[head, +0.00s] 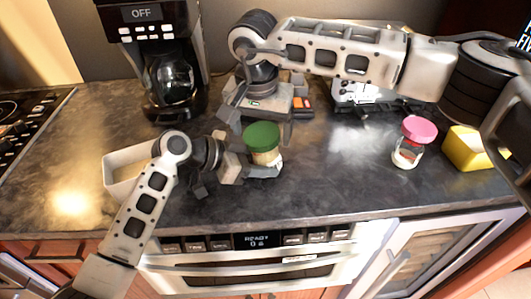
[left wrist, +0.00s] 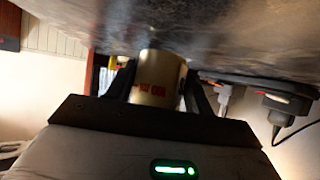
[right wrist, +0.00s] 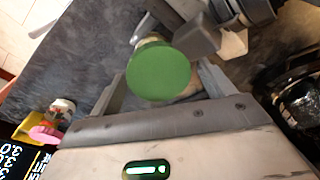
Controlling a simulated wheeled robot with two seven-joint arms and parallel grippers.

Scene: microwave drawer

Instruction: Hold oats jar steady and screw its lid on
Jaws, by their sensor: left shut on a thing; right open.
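The oats jar (head: 265,158) stands on the dark counter with a green lid (head: 262,135) on its top; whether the lid is threaded tight I cannot tell. My left gripper (head: 256,170) is shut on the jar's body from the left. In the left wrist view the pale jar with red print (left wrist: 157,78) sits between its two fingers. My right gripper (head: 260,118) is open, just behind and above the jar. In the right wrist view the lid (right wrist: 158,70) lies between its spread fingers, with a gap visible on the right side.
A jar with a pink lid (head: 418,130) and a yellow box (head: 467,148) stand to the right. A white bin (head: 120,172) is at the left, partly behind my left arm. A coffee maker (head: 165,70) stands at the back left.

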